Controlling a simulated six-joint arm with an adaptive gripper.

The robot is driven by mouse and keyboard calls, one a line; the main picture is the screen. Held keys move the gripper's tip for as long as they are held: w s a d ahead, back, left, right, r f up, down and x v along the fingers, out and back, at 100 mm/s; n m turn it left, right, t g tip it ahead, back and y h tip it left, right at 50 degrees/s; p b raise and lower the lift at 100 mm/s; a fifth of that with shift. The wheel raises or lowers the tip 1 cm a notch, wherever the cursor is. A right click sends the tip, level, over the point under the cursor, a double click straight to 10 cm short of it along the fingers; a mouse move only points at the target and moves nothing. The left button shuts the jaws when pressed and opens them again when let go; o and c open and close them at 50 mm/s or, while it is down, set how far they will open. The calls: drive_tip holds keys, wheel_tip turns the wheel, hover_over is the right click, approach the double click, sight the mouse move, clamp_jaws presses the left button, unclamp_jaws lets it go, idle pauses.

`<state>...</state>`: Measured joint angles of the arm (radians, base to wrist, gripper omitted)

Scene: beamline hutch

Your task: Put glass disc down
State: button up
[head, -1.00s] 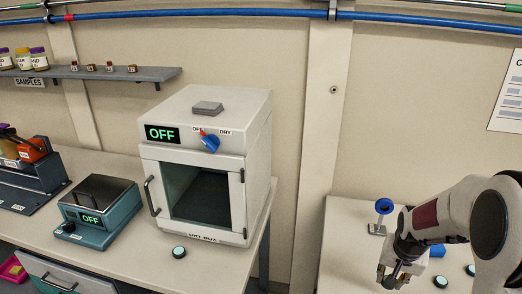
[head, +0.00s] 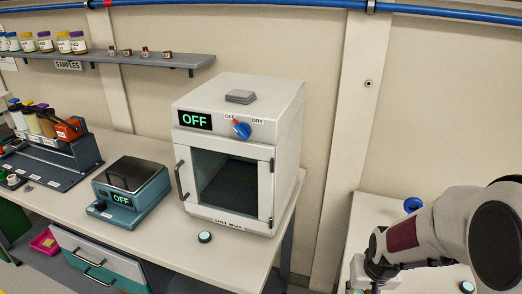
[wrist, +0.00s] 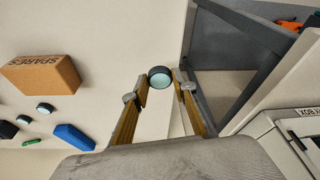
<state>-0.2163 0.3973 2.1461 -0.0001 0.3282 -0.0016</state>
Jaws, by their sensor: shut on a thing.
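In the wrist view my gripper (wrist: 161,84) is shut on a glass disc (wrist: 159,79), a pale blue-green round face with a dark rim, held between the two fingertips. In the head view my gripper (head: 360,282) is at the bottom edge, over the left side of the right-hand table, and its fingertips are mostly cut off. Another dark-rimmed disc (head: 204,237) lies on the left table in front of the white dry box (head: 237,150). The dry box door is closed and its display reads OFF.
A teal device reading OFF (head: 132,190) stands left of the dry box. A gap separates the two tables. On the right-hand table, the wrist view shows a brown SPARES box (wrist: 42,82), several discs and a blue piece (wrist: 74,137). A shelf (head: 150,63) hangs behind.

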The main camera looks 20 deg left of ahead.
drive_tip(key=w+a+r+n, duration=0.2)
drive_tip(key=w+a+n, duration=0.1)
drive_tip(key=a, duration=0.9)
wheel_tip(320, 180, up, 9)
drive_tip(key=n+g+y, duration=0.1)
drive_tip(key=n+y, duration=0.1)
drive_tip(key=n, duration=0.4)
hover_over(227, 260)
drive_tip(key=shift+s+d+f, duration=0.2)
drive_tip(key=shift+s+d, duration=0.05)
drive_tip(key=shift+d, duration=0.1)
drive_tip(key=shift+f, duration=2.5)
drive_tip(key=shift+f, duration=0.1)
drive_tip(key=shift+f, duration=2.4)
drive_tip(key=shift+f, duration=0.15)
